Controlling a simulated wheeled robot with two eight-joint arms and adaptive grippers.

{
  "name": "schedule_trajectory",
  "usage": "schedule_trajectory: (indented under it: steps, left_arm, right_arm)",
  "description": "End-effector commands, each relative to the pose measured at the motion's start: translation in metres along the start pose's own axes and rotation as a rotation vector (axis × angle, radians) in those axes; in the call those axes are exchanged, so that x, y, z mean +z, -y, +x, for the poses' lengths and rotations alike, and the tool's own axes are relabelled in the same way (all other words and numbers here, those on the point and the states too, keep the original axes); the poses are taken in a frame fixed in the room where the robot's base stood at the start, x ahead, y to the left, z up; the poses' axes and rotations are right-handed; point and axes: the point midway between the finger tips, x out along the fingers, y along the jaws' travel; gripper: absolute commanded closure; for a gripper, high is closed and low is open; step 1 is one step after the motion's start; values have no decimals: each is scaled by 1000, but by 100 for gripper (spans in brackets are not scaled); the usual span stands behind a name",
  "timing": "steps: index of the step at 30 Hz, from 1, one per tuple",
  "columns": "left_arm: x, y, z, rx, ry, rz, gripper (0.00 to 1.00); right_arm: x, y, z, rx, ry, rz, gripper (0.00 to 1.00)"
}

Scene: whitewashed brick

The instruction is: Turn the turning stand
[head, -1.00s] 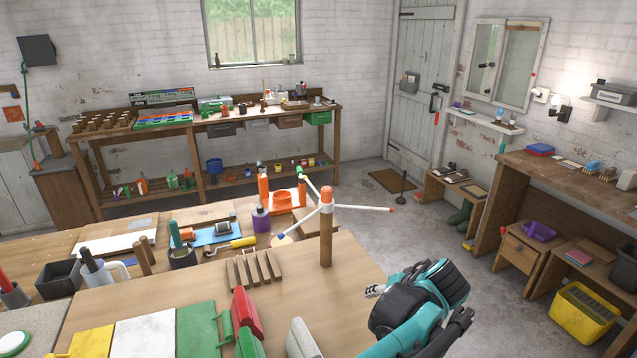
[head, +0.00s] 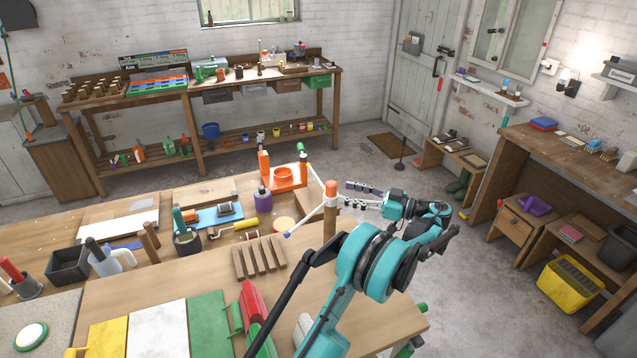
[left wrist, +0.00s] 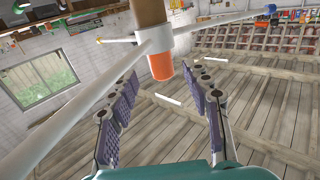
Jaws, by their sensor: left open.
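The turning stand is a wooden post (head: 329,221) on the workbench with an orange cap (head: 331,188) and a white hub. White arms reach out from the hub, one ending in a green tip (head: 308,166) and one in a blue tip (head: 287,235). My left gripper (head: 349,195) is open and empty just right of the hub. In the left wrist view, the cap (left wrist: 160,68) shows beyond the spread purple-padded fingers of my left gripper (left wrist: 169,72). One white arm (left wrist: 70,110) runs close past the left finger. Its tip is out of frame. My right gripper is not in view.
A slatted wooden rack (head: 258,257), a purple bottle (head: 262,199) and an orange tray (head: 286,180) stand left of the post. A red holder (head: 252,305) is near the front. Open floor lies right of the bench.

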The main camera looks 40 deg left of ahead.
Motion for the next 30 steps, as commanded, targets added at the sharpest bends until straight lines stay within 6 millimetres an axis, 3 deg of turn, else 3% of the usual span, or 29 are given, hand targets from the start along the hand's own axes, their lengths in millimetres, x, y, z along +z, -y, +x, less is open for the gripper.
schedule_trajectory:
  steps: [12,24,30]
  left_arm:
    - [1,0,62,1,1,2,51]
    - [0,0,72,2,2,2,51]
    - [0,0,71,2,2,2,100]
  right_arm:
    - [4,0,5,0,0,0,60]
    - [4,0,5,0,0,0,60]
    - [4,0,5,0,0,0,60]
